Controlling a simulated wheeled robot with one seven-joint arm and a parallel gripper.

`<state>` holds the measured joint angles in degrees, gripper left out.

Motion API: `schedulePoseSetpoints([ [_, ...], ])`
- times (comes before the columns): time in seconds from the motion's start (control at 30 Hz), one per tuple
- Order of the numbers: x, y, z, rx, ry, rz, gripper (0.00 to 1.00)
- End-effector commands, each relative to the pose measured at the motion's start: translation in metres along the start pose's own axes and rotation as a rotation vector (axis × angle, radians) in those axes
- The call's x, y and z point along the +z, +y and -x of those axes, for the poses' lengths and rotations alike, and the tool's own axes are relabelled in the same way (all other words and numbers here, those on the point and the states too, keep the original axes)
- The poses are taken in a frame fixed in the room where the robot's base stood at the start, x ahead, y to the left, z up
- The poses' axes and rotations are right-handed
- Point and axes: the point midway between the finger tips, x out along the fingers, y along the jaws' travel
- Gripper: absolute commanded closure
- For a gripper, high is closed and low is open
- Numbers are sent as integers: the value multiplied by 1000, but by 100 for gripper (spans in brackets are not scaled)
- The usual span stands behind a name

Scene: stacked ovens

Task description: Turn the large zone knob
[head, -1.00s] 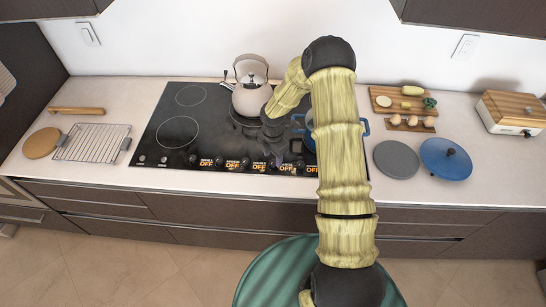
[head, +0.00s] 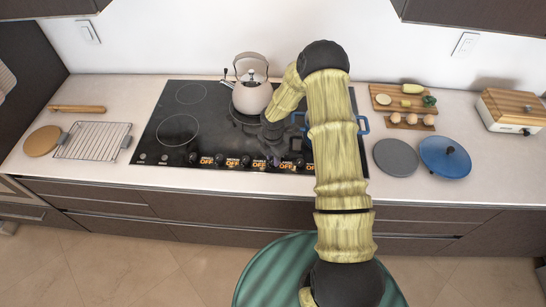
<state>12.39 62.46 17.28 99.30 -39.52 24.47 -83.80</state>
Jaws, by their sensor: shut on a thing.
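The black glass cooktop (head: 150,152) has a row of knobs with orange OFF labels along its front edge. My gripper (head: 274,157) points down at this row and is shut on a knob right of the middle, just left of an OFF label (head: 286,164) that seems to read as the large zone. My gripper and arm hide most of this knob, so its angle cannot be told. A free knob (head: 219,159) shows further left.
A cream kettle (head: 250,96) stands behind my gripper. A blue pot (head: 362,125) is mostly hidden by my arm. A blue lid (head: 445,158), grey disc (head: 396,157) and food boards (head: 398,106) lie right. A wire rack (head: 93,141) lies left.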

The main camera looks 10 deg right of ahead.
Motion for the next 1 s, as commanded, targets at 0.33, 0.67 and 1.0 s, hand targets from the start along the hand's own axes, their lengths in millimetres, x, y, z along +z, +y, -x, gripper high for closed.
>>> schedulePoseSetpoints([
  [0.33, 0, 0, -1, 1, -1, -121, 97],
  [0.67, 0, 1, -2, 2, -1, -385, 97],
  [1.0, -1, 2, -2, 4, -1, -706, 97],
])
